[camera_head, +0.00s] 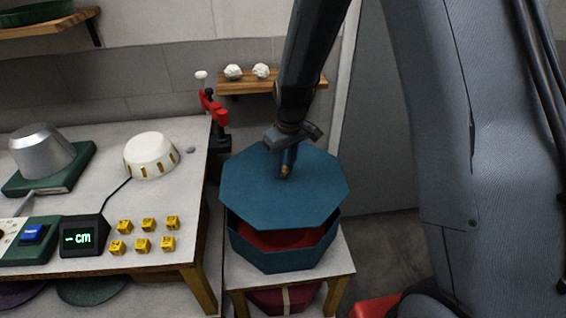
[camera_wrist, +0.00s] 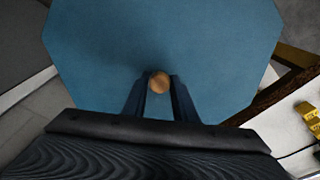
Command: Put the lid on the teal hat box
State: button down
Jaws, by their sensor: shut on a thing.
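The teal octagonal lid (camera_head: 262,196) is in my gripper (camera_head: 286,170), which is shut on its small wooden knob. In the wrist view the knob (camera_wrist: 159,82) sits between the two fingers (camera_wrist: 160,95), and the lid (camera_wrist: 100,50) fills most of the picture. The teal hat box (camera_head: 275,260) stands on a small white-topped table. The lid is above the box, offset towards the back, and looks slightly tilted. The front of the box opening shows below the lid's front edge, with something red (camera_head: 285,238) inside. The rear of the box is hidden by the lid.
The small table (camera_head: 338,266) has a lower shelf with a dark red box (camera_head: 285,299). To the left, a workbench (camera_head: 110,194) carries a metal hat block (camera_head: 42,150), a white dome (camera_head: 151,155), several yellow blocks (camera_head: 145,225) and a small display (camera_head: 83,236). A wooden wall shelf (camera_head: 268,86) is behind.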

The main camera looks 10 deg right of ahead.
aim_at(285, 174)
jog(key=shift+s+a+f+n, duration=0.25)
jog(key=shift+a+f+n, duration=0.05)
jog(key=shift+f, duration=0.25)
jog(key=shift+f+b, duration=2.8)
jog(key=shift+f, duration=1.35)
jog(key=shift+f, duration=0.3)
jog(key=c, duration=1.4)
grip_release()
jog(key=shift+o, duration=0.2)
jog(key=shift+r, duration=0.1)
jog(key=r, duration=0.2)
jog(key=r+b, duration=0.1)
jog(key=r, duration=0.3)
jog(key=shift+s+d+r, duration=0.1)
jog(key=shift+s+d, duration=0.15)
jog(key=shift+s+d+r, duration=0.1)
jog(key=shift+s+r, duration=0.1)
jog(key=shift+r, duration=0.55)
